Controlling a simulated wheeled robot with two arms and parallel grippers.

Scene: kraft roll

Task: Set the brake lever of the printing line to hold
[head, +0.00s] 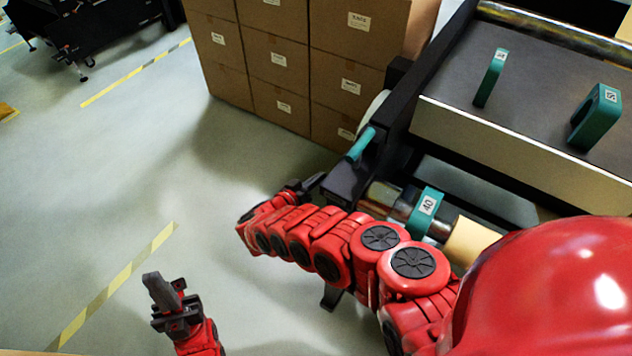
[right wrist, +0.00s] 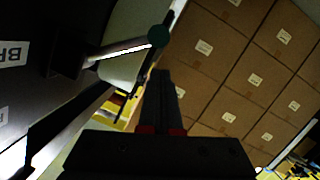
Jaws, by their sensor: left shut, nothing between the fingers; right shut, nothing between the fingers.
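The brake lever (right wrist: 125,47) shows in the right wrist view as a bright metal rod with a dark green knob (right wrist: 157,36), reaching out from a dark panel whose label begins "BR". In the head view a teal handle (head: 361,143) sticks up at the near left corner of the machine; it seems to be this lever. My right gripper (head: 314,183) is shut and empty, below and left of the teal handle. In the right wrist view its fingers (right wrist: 161,75) point toward the knob, apparently without touching it. My left gripper (head: 160,290) is shut and empty over the floor.
Stacked cardboard boxes (head: 275,60) stand behind the lever. The machine (head: 510,140) carries teal brackets (head: 597,117) on top, and a roller with a numbered teal collar (head: 427,212) sits below. Open floor (head: 120,170) lies to the left.

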